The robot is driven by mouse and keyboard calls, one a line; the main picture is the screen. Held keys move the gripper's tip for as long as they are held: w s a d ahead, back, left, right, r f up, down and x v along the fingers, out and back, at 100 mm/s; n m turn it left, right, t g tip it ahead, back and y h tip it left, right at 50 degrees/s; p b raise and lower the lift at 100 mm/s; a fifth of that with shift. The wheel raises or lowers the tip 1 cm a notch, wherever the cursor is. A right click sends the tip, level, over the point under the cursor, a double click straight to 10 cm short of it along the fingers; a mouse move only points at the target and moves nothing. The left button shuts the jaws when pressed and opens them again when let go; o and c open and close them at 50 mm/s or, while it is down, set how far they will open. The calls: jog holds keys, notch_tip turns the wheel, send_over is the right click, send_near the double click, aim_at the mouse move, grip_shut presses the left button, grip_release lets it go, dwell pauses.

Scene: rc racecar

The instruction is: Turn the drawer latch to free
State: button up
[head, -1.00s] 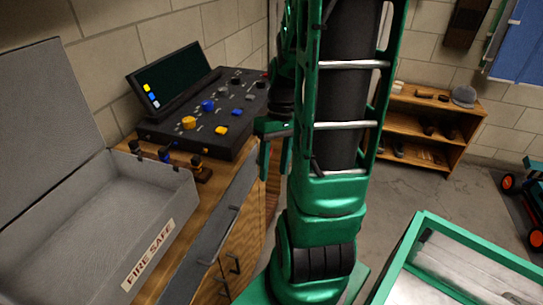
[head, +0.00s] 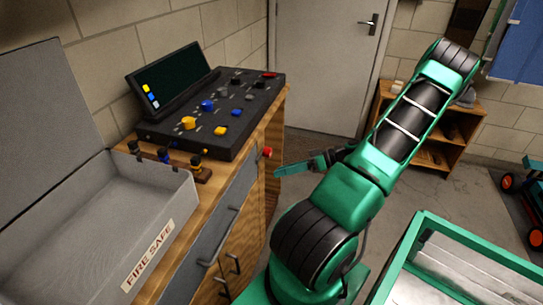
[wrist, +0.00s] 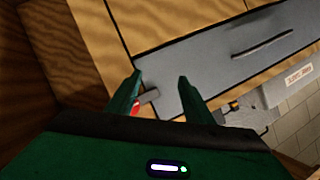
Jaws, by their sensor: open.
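The drawer latch (head: 267,152) shows as a small red knob at the right end of the grey drawer front (head: 228,210) in the head view. In the wrist view, a short grey latch bar (wrist: 149,97) lies between the finger lines, close to the left finger; a red part beside it is partly hidden by that finger. My gripper (head: 280,171) is open and empty, just right of and slightly below the red knob. In the wrist view its two fingertips (wrist: 160,77) point at the drawer front. Whether a finger touches the latch I cannot tell.
A black control console (head: 215,115) and an open grey fire-safe box (head: 100,215) stand on the wooden cabinet. A drawer handle (wrist: 262,44) sticks out of the drawer front. A green-rimmed cart (head: 440,235) stands at the lower right. Floor toward the door (head: 325,60) is clear.

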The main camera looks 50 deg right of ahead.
jog(key=s+d+r+t+h, duration=0.1)
jog(key=s+d+t+h, duration=0.1)
jog(key=d+t, duration=0.45)
jog(key=x, duration=1)
jog(key=shift+w+d+f, duration=0.2)
jog(key=shift+w+d, duration=0.05)
jog(key=shift+w, duration=0.1)
jog(key=shift+m, duration=0.3)
jog(key=shift+h, duration=0.3)
jog(key=c, duration=1)
